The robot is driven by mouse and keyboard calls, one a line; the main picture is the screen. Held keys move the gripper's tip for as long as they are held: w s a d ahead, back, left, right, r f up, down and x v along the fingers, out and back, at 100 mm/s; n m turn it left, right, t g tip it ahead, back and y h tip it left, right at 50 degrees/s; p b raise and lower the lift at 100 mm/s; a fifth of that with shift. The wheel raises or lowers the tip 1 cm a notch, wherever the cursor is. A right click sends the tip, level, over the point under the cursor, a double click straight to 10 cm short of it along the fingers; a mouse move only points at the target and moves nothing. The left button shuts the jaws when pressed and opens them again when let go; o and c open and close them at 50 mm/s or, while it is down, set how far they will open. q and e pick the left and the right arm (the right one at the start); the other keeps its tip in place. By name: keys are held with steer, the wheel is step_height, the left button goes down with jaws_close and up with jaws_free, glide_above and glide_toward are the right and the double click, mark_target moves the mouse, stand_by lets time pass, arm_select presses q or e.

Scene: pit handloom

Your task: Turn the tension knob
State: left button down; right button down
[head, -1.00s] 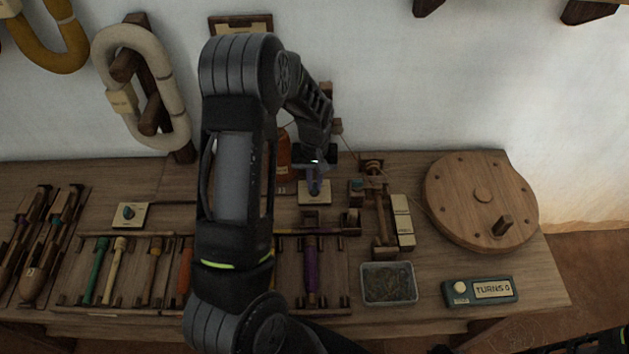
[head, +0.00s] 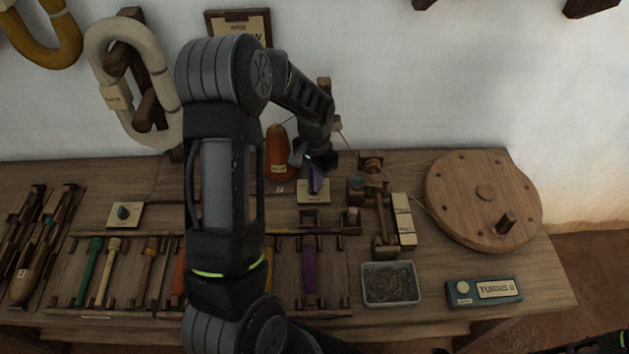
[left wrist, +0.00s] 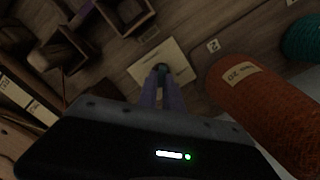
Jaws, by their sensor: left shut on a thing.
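The knob under my left gripper is a small dark teal knob (left wrist: 161,70) on a cream plate (left wrist: 178,64) lying on the bench. My left gripper (left wrist: 160,78) points down with its two purple-blue fingers close together, shut on the knob. In the head view my left gripper (head: 316,183) stands over the same cream plate (head: 314,197), and the knob is hidden behind the fingers. A similar teal knob (head: 124,212) sits on another cream plate at the left of the bench.
An orange cone (head: 278,153) of yarn stands close to my left gripper; it also shows in the left wrist view (left wrist: 262,105). To the right are a wooden winder (head: 383,225), a metal tray (head: 391,284), a round wooden wheel (head: 484,200) and a turns counter (head: 484,291).

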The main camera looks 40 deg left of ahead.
arm_select(q)
steer(key=shift+m, duration=1.2)
steer(key=c, duration=1.5)
jaws_free()
steer(key=shift+d, duration=0.1)
steer(key=shift+r, duration=3.9)
